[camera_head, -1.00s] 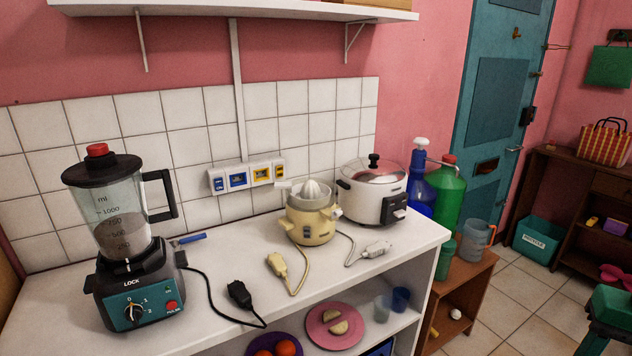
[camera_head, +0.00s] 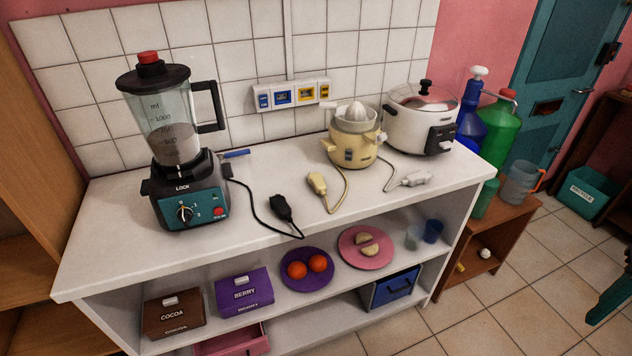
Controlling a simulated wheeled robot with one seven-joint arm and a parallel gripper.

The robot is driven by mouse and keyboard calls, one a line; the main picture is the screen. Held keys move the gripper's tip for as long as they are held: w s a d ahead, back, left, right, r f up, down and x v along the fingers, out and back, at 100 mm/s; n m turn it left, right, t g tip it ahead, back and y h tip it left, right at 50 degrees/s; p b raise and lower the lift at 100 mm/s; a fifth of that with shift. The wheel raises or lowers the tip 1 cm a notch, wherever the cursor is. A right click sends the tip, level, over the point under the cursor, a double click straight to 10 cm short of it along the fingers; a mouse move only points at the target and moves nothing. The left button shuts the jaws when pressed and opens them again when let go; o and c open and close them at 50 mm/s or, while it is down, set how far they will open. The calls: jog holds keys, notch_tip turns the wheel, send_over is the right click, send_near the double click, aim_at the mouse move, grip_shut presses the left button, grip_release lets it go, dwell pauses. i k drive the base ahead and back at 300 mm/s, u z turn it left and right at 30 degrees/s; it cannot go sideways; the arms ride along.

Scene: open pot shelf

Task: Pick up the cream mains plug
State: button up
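The cream mains plug (camera_head: 317,183) lies on the white countertop (camera_head: 110,224) near its middle. Its cream cord runs to the cream citrus juicer (camera_head: 355,140) behind it. A black plug (camera_head: 281,207) lies to its left, on a cord from the blender (camera_head: 184,150). A white-grey plug (camera_head: 416,178) lies to its right, near the rice cooker (camera_head: 420,122). The socket strip (camera_head: 291,94) is on the tiled wall behind. My gripper is not in view.
An open shelf below holds a cocoa box (camera_head: 173,314), a berry box (camera_head: 244,291), a purple plate (camera_head: 298,281) with oranges and a pink plate (camera_head: 352,254). A blue-handled utensil (camera_head: 236,154) lies beside the blender. Bottles stand right of the counter.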

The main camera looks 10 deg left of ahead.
aim_at(315, 179)
jog(key=u, duration=0.15)
jog(key=i, duration=0.6)
jog(key=u, duration=0.7)
jog(key=i, duration=0.55)
jog(key=u, duration=0.2)
